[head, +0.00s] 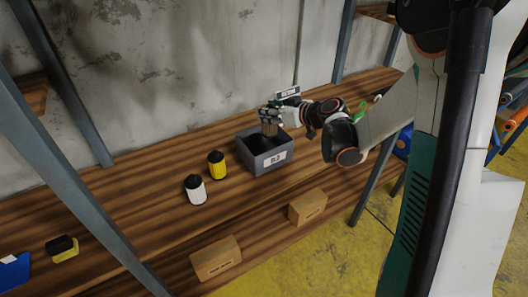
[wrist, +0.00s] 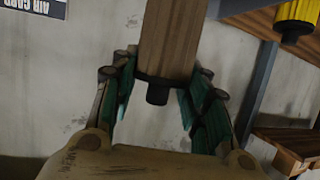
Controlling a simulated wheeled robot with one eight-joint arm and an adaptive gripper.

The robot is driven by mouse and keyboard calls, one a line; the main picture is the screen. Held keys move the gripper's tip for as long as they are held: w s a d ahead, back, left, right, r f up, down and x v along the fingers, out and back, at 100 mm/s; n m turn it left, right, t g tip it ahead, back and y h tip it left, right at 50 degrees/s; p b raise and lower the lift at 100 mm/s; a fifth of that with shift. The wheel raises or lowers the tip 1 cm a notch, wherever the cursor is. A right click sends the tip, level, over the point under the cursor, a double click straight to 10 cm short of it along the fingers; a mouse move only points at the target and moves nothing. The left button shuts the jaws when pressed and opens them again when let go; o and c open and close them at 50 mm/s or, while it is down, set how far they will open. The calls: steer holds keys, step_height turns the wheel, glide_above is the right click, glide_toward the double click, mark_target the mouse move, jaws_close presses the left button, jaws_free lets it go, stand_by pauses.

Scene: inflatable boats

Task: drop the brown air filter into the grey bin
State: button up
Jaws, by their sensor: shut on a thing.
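The brown air filter (wrist: 170,40) is a ribbed brown cylinder with a dark end cap and nub. It sits between the fingers of my gripper (wrist: 162,85) in the wrist view. In the head view my gripper (head: 270,114) is shut on the brown filter (head: 270,129), over the grey bin (head: 268,161). The bin is an open box with a white label on its front, standing on the wooden shelf. The filter's lower end is at or just over the bin's opening; its exact height is hard to tell.
A yellow filter (head: 217,165) and a white filter (head: 195,189), both with dark tops, stand left of the bin. Two cardboard boxes (head: 307,207) (head: 216,259) sit on the lower shelf. A small sign (head: 288,94) stands behind the bin. Grey posts (head: 60,70) frame the shelf.

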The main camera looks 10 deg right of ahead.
steer(key=o, duration=1.2)
steer(key=shift+c, duration=0.2)
steer(key=v, duration=1.2)
